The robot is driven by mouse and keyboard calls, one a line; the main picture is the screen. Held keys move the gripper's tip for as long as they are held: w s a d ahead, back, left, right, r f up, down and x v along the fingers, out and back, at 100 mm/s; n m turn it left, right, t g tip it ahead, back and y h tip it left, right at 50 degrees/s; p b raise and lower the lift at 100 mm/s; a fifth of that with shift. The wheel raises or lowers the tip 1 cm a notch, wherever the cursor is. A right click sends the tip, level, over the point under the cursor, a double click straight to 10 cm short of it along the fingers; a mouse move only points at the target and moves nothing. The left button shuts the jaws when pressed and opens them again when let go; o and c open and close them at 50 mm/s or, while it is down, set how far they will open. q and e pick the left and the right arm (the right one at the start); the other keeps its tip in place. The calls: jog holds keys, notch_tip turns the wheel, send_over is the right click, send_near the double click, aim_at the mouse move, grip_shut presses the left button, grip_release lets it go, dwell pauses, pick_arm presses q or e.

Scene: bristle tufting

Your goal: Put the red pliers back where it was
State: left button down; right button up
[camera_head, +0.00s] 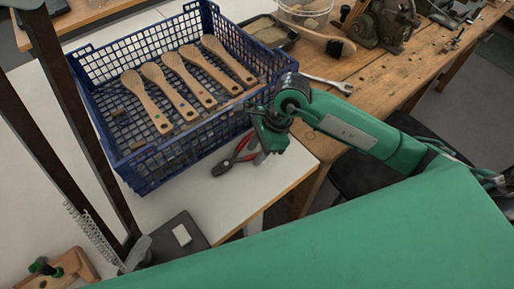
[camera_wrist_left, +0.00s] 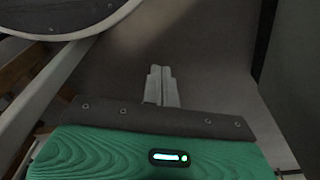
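The red pliers (camera_head: 235,161) lie on the white tabletop in front of the blue crate, with dark jaws toward the left and red handles spread toward the right. My right gripper (camera_head: 257,153) is low over the table at the handle ends. Its fingertips overlap the handles in the head view, so whether they grip them is unclear. My left gripper (camera_wrist_left: 161,86) shows in the left wrist view with its fingers together and nothing between them. It is not seen in the head view.
A blue crate (camera_head: 171,167) holding several wooden brush handles (camera_head: 146,101) stands behind the pliers. A wooden workbench (camera_head: 365,80) with a wrench (camera_head: 328,83) and machinery is at the right. A black pad (camera_head: 180,243) lies near the front, beside dark uprights.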

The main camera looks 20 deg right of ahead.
aim_at(254, 154)
jog(key=shift+r, duration=0.1)
